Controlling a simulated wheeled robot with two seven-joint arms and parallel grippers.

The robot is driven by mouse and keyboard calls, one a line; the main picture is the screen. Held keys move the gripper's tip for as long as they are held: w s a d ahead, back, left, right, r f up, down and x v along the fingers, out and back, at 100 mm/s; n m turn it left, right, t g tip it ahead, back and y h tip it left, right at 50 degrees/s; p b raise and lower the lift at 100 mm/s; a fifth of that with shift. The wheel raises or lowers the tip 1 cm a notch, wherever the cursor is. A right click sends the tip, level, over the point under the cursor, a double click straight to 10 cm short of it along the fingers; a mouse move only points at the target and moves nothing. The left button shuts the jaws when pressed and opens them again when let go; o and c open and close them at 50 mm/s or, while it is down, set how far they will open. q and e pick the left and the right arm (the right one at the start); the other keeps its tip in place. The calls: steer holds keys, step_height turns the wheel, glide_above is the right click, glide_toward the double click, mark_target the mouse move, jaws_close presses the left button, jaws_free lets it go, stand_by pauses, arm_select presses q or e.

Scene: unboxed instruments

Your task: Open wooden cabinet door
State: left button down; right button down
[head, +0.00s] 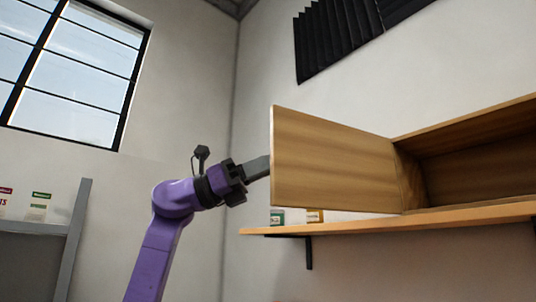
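The wooden cabinet (470,155) sits on a wall shelf at the right, and its inside shows. Its wooden door (325,160) stands swung open toward the left, with its broad face toward me. My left gripper (262,166), on the purple arm, is at the door's free left edge. Its grey fingers reach the edge and their tips seem to pass behind the door, so I cannot see whether they are open, shut or touching it. My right gripper is not in view.
The wooden shelf (385,224) on a black bracket (309,252) runs under the cabinet. Small boxes (277,216) stand on it below the door. A grey rack (75,238) with small items is at the far left. A window (75,75) and black ridged panel (340,35) are above.

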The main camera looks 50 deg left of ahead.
arm_select(q)
steer(key=shift+w+a, duration=0.2)
steer(key=shift+w, duration=0.1)
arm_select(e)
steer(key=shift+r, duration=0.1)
